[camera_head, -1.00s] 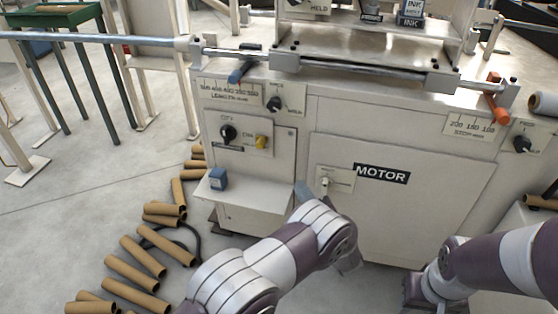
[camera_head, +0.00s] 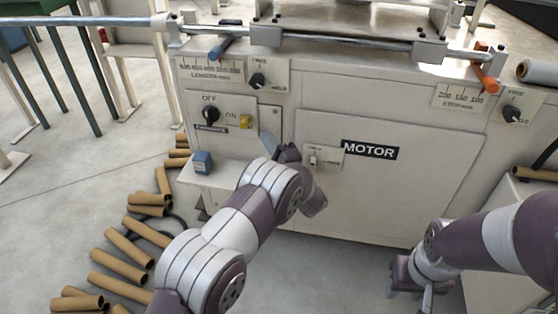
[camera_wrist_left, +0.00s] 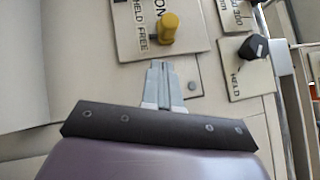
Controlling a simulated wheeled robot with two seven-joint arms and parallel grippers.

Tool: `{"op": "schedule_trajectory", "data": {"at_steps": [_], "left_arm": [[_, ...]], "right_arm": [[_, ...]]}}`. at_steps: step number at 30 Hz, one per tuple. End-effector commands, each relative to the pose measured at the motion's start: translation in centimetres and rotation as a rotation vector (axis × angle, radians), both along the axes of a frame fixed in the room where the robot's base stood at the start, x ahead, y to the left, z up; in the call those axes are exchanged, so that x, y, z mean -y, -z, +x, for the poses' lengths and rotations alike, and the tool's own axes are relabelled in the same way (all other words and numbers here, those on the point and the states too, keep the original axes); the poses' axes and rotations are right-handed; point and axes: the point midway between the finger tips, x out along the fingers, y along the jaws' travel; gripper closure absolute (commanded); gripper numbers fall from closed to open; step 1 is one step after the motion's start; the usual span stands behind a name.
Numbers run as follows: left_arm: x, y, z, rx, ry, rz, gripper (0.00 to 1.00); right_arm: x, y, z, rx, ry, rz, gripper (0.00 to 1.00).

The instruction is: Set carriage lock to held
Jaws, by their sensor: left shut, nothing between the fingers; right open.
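A yellow knob (camera_head: 246,121) sits on a switch plate on the machine's front, beside a black knob (camera_head: 210,114) with OFF and ON marks. A dark label under the black knob seems to read CARRIAGE. In the left wrist view the yellow knob (camera_wrist_left: 168,28) stands by the words HELD and FREE; its exact setting is unclear. My left gripper (camera_head: 268,144) is shut and empty, below and right of the yellow knob. Its closed fingers (camera_wrist_left: 160,75) point toward the plate, apart from the knob. My right gripper (camera_head: 420,292) is open, low at the right.
A similar knob (camera_head: 512,114) is at the right. The MOTOR panel has a small switch (camera_head: 314,160). A blue box (camera_head: 202,162) stands on the shelf left of my left gripper. Cardboard tubes (camera_head: 128,246) lie on the floor.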

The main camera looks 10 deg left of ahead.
Motion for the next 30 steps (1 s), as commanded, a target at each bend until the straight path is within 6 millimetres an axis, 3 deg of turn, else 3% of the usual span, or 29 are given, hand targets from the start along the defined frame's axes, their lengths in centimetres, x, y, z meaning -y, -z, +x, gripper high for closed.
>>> {"op": "schedule_trajectory", "data": {"at_steps": [3,7,19,25,30], "left_arm": [[-1.9,-0.3,-0.1,0.0,-0.003,-0.001,1.0],[-3.0,-0.8,0.0,0.0,-0.001,-0.001,1.0],[-3.5,-1.2,-0.1,-0.001,0.0,0.0,1.0],[-6.2,-2.0,0.0,-0.003,-0.003,0.001,1.0],[-8.4,-1.5,0.1,-0.001,-0.001,0.0,1.0]], "right_arm": [[0.0,1.1,0.0,0.0,0.0,0.0,0.57],[0.0,1.5,0.0,0.0,0.0,0.0,0.57],[0.0,1.5,0.0,0.0,0.0,0.0,0.57],[0.0,-1.6,0.0,0.0,0.0,0.0,0.57],[0.0,-2.6,0.0,0.0,0.0,0.0,0.57]]}}
